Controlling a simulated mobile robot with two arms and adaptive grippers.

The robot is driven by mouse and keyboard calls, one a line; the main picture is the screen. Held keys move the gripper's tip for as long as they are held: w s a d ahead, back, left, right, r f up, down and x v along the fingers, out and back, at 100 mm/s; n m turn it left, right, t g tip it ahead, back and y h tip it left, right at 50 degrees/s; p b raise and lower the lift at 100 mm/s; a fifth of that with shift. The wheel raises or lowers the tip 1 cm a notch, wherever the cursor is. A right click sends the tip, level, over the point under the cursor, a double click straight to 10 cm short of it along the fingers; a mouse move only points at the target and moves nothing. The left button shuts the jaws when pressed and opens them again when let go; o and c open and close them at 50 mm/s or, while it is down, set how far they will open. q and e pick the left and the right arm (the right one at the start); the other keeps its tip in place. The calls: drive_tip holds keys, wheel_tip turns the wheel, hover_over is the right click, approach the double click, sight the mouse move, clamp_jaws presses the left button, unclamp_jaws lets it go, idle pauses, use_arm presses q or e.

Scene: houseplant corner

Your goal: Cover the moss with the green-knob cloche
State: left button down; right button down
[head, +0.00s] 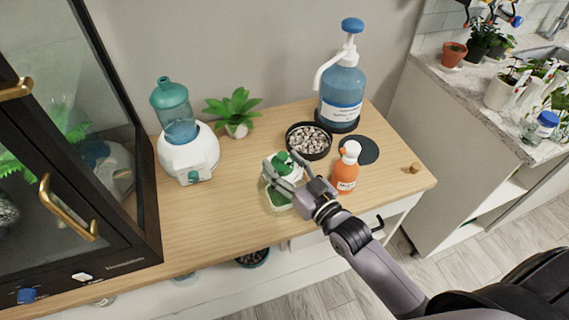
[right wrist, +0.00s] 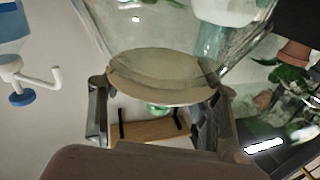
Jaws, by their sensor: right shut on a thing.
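My right gripper (head: 283,168) is shut on the green-knob cloche (head: 283,158), near its green knob, in the head view. The clear cloche is over or on a small pale green dish (head: 278,205) near the table's front edge. The gripper hides much of both. I cannot make out the moss clearly, nor tell whether the cloche touches the dish. In the right wrist view the two fingers (right wrist: 152,112) flank a round tan shape and a bit of green, with blurred glass beyond. My left gripper is not in view.
An orange bottle (head: 346,170) stands close right of the gripper. Behind are a pebble bowl (head: 309,140), a dark round mat (head: 362,150) and a blue pump bottle (head: 342,90). A white humidifier (head: 188,152), a plant (head: 236,110) and a glass cabinet (head: 75,130) are left.

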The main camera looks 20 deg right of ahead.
drive_tip(key=c, duration=0.9)
unclamp_jaws()
drive_tip(key=shift+r, duration=0.2)
drive_tip(key=o, duration=0.4)
drive_tip(key=shift+f, duration=0.3)
drive_tip(key=v, duration=1.2)
drive_tip(key=shift+r, duration=0.25)
drive_tip(key=shift+f, duration=0.1)
